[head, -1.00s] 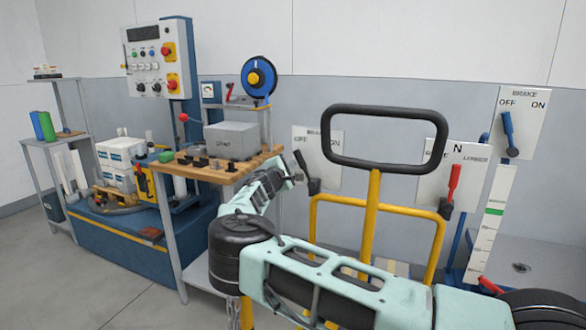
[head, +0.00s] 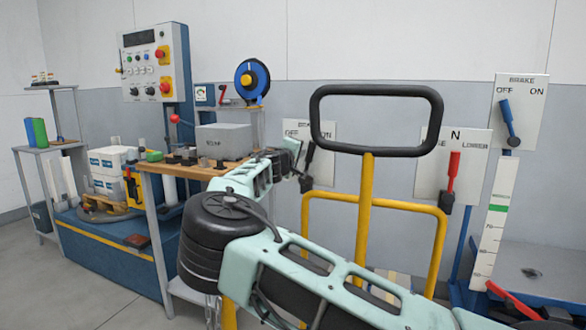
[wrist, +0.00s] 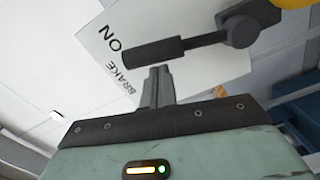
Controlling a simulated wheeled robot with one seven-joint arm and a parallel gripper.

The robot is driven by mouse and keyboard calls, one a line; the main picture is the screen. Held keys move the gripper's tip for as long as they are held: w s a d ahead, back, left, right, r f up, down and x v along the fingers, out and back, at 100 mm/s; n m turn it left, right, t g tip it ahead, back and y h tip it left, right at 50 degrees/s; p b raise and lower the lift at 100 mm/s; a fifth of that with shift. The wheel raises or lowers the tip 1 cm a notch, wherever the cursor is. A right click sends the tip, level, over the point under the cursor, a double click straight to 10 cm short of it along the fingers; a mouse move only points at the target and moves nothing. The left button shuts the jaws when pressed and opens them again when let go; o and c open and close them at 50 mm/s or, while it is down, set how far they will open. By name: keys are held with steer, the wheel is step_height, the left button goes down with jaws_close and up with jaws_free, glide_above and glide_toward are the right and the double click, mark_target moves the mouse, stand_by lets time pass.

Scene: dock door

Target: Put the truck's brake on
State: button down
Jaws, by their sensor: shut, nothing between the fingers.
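The brake plate (head: 323,134) is a white panel behind the truck's yellow frame (head: 365,205), its OFF side partly covered by my arm. My gripper (head: 297,148) is shut and empty just left of the lever. In the wrist view, the closed fingertips (wrist: 157,75) are right at the lever's dark grip (wrist: 150,53), touching or almost touching it. The plate (wrist: 110,45) there shows BRAKE and ON.
A second brake plate (head: 528,95) with a blue lever (head: 507,118) is at the right. A red lever (head: 453,175) sits on an N/LOWER plate (head: 478,165). The truck's black handle loop (head: 375,90) stands close by. A wooden bench (head: 205,168) is to the left.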

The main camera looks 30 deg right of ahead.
mark_target(312, 153)
steer(key=shift+s+d+f+m+b, duration=0.1)
steer(key=shift+s+d+m+b, duration=0.45)
steer(key=shift+m+b, duration=0.4)
steer(key=shift+s+d+f+m+b, duration=0.1)
steer(key=shift+s+d+m+b, duration=0.25)
steer(key=shift+s+m+b, duration=0.6)
steer(key=shift+w, duration=0.3)
